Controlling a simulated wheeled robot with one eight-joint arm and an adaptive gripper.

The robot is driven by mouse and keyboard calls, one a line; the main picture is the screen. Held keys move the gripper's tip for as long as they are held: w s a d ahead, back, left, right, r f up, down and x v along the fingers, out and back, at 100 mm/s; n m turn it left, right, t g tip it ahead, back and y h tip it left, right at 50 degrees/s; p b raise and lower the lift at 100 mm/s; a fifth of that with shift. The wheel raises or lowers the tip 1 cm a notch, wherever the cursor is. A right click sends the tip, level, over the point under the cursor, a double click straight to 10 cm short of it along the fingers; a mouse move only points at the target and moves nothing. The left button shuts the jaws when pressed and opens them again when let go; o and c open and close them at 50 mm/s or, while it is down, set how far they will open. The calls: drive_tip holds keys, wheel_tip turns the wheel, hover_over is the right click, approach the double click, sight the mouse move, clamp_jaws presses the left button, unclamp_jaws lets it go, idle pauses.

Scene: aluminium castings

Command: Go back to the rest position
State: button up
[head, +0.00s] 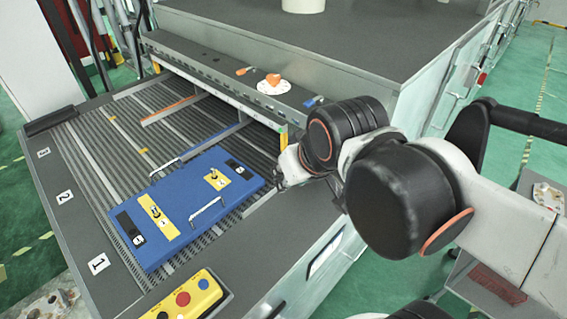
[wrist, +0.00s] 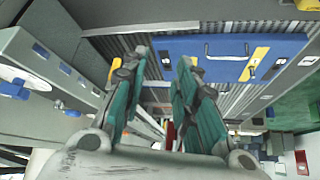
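My gripper (wrist: 160,68) is open in the wrist view. Its two teal-padded fingers stand apart with nothing between them. In the head view my gripper (head: 282,170) is small and partly hidden by my own wrist, just right of the blue plate (head: 190,200). The plate lies on the slatted conveyor bed and has two metal handles, yellow patches and black labels. In the wrist view the blue plate (wrist: 290,44) lies beyond the fingertips. I cannot tell the exact gap between gripper and plate.
A grey machine housing (head: 330,45) stands behind the bed, with a white disc and orange knob (head: 272,82) on its ledge. A yellow button box (head: 185,299) sits at the bed's front corner. Numbered labels mark the left rail. Green floor shows at both sides.

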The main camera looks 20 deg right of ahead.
drive_tip(key=shift+s+d+f, duration=0.2)
drive_tip(key=shift+s+f, duration=0.25)
drive_tip(key=shift+s, duration=0.15)
drive_tip(key=shift+f, duration=0.1)
wheel_tip(320, 180, down, 15)
drive_tip(key=b, duration=1.5)
drive_tip(key=shift+r, duration=0.2)
drive_tip(key=shift+d, duration=0.1)
